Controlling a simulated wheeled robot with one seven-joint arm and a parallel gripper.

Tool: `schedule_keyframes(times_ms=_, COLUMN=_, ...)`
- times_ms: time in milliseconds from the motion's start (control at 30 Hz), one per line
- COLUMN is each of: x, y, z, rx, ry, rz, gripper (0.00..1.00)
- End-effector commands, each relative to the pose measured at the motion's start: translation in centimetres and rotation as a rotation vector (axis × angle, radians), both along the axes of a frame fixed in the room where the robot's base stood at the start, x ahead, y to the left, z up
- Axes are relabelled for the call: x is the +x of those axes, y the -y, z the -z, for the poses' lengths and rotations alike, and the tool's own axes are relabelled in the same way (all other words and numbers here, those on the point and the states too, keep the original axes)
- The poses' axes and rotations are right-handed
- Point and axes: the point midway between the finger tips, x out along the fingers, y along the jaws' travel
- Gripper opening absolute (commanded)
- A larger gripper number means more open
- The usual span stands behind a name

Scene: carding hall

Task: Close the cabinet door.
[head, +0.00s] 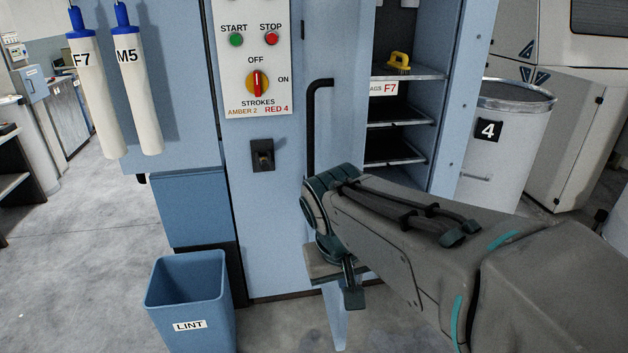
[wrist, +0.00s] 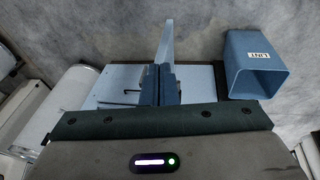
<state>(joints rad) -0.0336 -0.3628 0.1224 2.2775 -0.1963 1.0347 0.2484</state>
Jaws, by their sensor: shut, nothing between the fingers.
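The blue cabinet (head: 478,85) stands open, with its dark shelves showing. The cabinet door (head: 350,60) stands swung out and shows as a narrow pale-blue panel left of the shelves. A black bar handle (head: 312,130) shows on its left side. In the wrist view a thin pale-blue strip, which looks like the door edge (wrist: 166,38), runs just beyond my fingertips. My gripper (wrist: 160,70) is shut and empty, close by this strip; I cannot tell whether they touch. In the head view my wrist hides the door's lower middle and most of my gripper.
A blue LINT bin (head: 190,285) stands on the floor at left; it also shows in the wrist view (wrist: 256,75). A control panel (head: 257,60) is left of the door. A white drum (head: 510,125) marked 4 stands right of the cabinet. A yellow brush (head: 399,63) lies on a shelf.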

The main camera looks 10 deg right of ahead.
Motion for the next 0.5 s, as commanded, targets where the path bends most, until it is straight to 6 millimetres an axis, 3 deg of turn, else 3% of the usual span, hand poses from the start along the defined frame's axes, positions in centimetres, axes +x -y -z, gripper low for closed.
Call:
schedule_keyframes(times_ms=33, x=1.9, y=-0.9, z=-2.3, rx=-0.049, ry=0.008, rz=0.0, gripper=0.0)
schedule_keyframes(times_ms=200, x=6.9, y=-3.9, z=-8.3, rx=-0.2, ry=0.075, rz=0.053, gripper=0.0)
schedule_keyframes(times_ms=333, x=9.5, y=-5.9, z=-11.7, rx=-0.262, ry=0.145, rz=0.1, gripper=0.0)
schedule_keyframes(times_ms=500, x=11.1, y=-7.3, z=-13.8, rx=-0.293, ry=0.199, rz=0.138, gripper=0.0)
